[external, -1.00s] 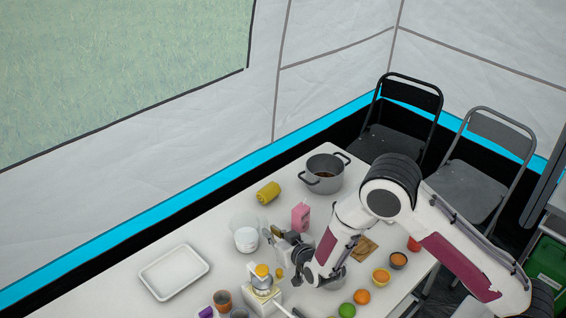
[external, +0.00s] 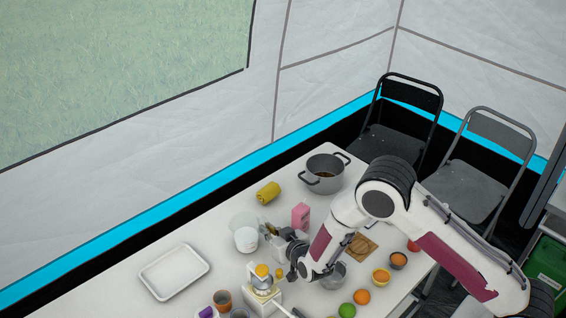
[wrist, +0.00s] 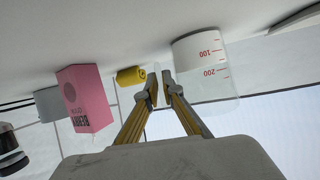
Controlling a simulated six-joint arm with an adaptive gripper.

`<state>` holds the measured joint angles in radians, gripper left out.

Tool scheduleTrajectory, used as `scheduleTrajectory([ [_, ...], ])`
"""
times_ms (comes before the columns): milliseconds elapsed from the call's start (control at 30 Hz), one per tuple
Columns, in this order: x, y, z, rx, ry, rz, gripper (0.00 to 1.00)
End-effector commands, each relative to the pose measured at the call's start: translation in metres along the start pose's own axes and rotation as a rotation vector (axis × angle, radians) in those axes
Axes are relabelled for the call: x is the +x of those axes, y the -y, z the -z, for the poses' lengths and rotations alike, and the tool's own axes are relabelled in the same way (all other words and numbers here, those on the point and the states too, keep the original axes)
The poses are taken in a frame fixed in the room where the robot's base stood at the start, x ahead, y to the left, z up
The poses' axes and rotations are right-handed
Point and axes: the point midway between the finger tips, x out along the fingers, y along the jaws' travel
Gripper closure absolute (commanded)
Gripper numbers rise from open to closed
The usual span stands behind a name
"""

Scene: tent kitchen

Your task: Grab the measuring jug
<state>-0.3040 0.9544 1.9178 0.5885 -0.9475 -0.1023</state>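The measuring jug (external: 246,239) is a clear vessel with white contents, standing upright on the table left of my gripper (external: 272,230). In the wrist view, which looks upside down, the jug (wrist: 203,55) shows red 100 and 200 marks, to the right of the fingers. My gripper (wrist: 161,84) has its fingertips close together beside the jug. A thin pale strip, apparently the jug's clear handle, lies between them. The jug's faint clear parts make the contact hard to see.
A grey pot (external: 324,174) is farther back. A juicer (external: 262,285) stands in front. A white tray (external: 174,272) lies left, with bare table around it.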

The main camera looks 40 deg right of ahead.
Motion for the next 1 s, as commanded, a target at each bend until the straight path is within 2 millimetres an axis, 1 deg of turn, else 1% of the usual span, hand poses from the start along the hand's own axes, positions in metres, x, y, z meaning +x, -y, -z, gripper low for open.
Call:
scheduleTrajectory([
  [567,-0.001,0.001,0.003,0.001,-0.003,0.001,1.00],
  [767,-0.002,0.001,0.007,0.001,-0.003,0.001,1.00],
  [1000,-0.006,0.001,0.016,0.002,-0.003,0.001,1.00],
])
